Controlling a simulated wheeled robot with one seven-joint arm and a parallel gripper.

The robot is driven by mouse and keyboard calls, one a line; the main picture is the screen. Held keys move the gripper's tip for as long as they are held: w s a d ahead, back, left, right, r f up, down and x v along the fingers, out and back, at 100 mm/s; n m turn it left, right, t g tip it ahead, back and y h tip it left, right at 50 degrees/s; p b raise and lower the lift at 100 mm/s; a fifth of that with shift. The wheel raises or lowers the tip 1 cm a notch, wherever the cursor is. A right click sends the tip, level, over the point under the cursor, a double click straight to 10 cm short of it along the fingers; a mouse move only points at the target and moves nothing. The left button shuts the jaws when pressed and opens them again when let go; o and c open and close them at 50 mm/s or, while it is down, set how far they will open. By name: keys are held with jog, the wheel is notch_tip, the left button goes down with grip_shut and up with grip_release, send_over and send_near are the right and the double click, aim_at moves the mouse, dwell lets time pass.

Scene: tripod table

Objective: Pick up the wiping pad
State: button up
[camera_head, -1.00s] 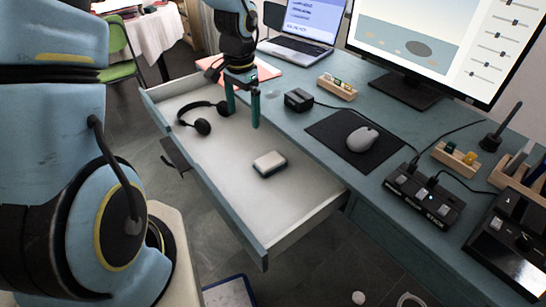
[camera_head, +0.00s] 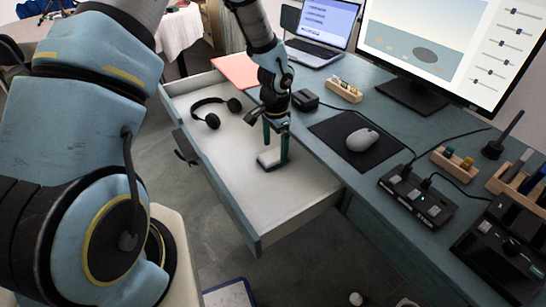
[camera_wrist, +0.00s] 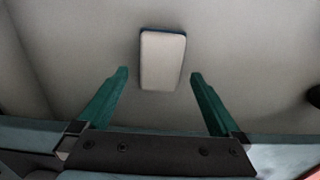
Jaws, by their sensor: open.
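The wiping pad (camera_head: 268,160) is a small pale block with a dark underside. It lies flat on the white floor of the open drawer (camera_head: 300,200). In the wrist view the pad (camera_wrist: 162,60) lies ahead of the fingertips and between their lines. My gripper (camera_head: 275,156) is over the drawer at the pad, and one finger partly covers the pad in the head view. In the wrist view my gripper (camera_wrist: 160,75) has its two green fingers wide apart with nothing between them. I cannot tell how high the tips are above the drawer floor.
Black headphones (camera_head: 217,112) lie in the drawer's far part. On the desk beside the drawer are a black box (camera_head: 305,100), a mouse (camera_head: 362,139) on a dark mat (camera_head: 335,129), and a monitor (camera_head: 440,45). The drawer's near part is clear.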

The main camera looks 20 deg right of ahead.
aim_at(275, 154)
jog(key=shift+f, duration=1)
jog(key=c, duration=1.5)
jog(key=shift+c, duration=0.2)
jog(key=shift+r, duration=0.15)
notch_tip(275, 154, up, 18)
jog(key=b, duration=0.1)
